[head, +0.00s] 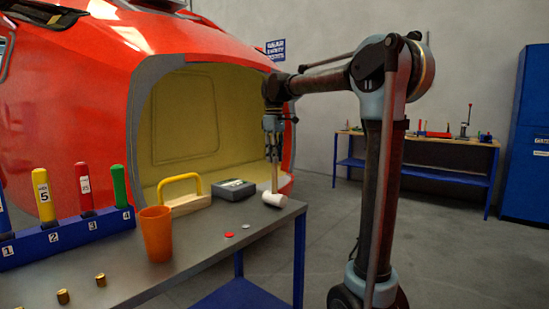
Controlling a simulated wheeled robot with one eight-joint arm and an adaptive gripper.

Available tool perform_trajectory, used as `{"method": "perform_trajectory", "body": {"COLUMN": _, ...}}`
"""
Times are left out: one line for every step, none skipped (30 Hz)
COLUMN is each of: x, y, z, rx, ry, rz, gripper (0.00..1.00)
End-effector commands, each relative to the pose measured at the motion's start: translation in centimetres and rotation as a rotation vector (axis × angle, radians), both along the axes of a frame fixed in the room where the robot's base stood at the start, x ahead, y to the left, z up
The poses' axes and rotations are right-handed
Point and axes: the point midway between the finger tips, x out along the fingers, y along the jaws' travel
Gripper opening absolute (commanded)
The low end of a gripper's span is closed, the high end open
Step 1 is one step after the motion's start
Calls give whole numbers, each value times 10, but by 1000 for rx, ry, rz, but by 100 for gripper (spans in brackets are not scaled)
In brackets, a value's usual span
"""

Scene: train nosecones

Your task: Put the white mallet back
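The white mallet (274,200) is at the far right corner of the grey workbench (203,250) in the head view. Its pale head is at the bottom and its tan handle points straight up. My gripper (273,152) comes down from above, with its fingers around the upper part of the handle; it looks shut on it. The fingertips are small, and the handle's top is hidden between them. I cannot tell whether the mallet head touches the benchtop or hangs just above it.
A dark grey box (234,190), a yellow-handled block (184,200) and an orange cup (156,234) stand on the bench. A blue numbered rack (70,236) holds coloured tools at left. The red nosecone (90,100) rises behind. Another bench (425,142) stands at back right.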

Motion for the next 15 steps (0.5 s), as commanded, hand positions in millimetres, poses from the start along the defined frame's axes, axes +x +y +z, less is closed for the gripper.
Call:
{"method": "perform_trajectory", "body": {"x": 0, "y": 0, "z": 0, "rx": 0, "ry": 0, "rz": 0, "gripper": 38}}
{"method": "perform_trajectory", "body": {"x": 0, "y": 0, "z": 0, "rx": 0, "ry": 0, "rz": 0, "gripper": 38}}
{"method": "perform_trajectory", "body": {"x": 0, "y": 0, "z": 0, "rx": 0, "ry": 0, "rz": 0, "gripper": 38}}
{"method": "perform_trajectory", "body": {"x": 0, "y": 0, "z": 0, "rx": 0, "ry": 0, "rz": 0, "gripper": 38}}
{"method": "perform_trajectory", "body": {"x": 0, "y": 0, "z": 0, "rx": 0, "ry": 0, "rz": -1, "gripper": 38}}
{"method": "perform_trajectory", "body": {"x": 0, "y": 0, "z": 0, "rx": 0, "ry": 0, "rz": -1, "gripper": 38}}
{"method": "perform_trajectory", "body": {"x": 0, "y": 0, "z": 0, "rx": 0, "ry": 0, "rz": -1, "gripper": 38}}
{"method": "perform_trajectory", "body": {"x": 0, "y": 0, "z": 0, "rx": 0, "ry": 0, "rz": -1, "gripper": 38}}
{"method": "perform_trajectory", "body": {"x": 0, "y": -1, "z": 0, "rx": 1, "ry": 0, "rz": -1, "gripper": 38}}
{"method": "perform_trajectory", "body": {"x": 0, "y": -1, "z": 0, "rx": 1, "ry": 0, "rz": -1, "gripper": 38}}
{"method": "perform_trajectory", "body": {"x": 0, "y": -1, "z": 0, "rx": 1, "ry": 0, "rz": -1, "gripper": 38}}
{"method": "perform_trajectory", "body": {"x": 0, "y": -1, "z": 0, "rx": 1, "ry": 0, "rz": -1, "gripper": 38}}
{"method": "perform_trajectory", "body": {"x": 0, "y": -1, "z": 0, "rx": 1, "ry": 0, "rz": -1, "gripper": 38}}
{"method": "perform_trajectory", "body": {"x": 0, "y": -1, "z": 0, "rx": 1, "ry": 0, "rz": -1, "gripper": 38}}
{"method": "perform_trajectory", "body": {"x": 0, "y": -1, "z": 1, "rx": 1, "ry": 0, "rz": -1, "gripper": 38}}
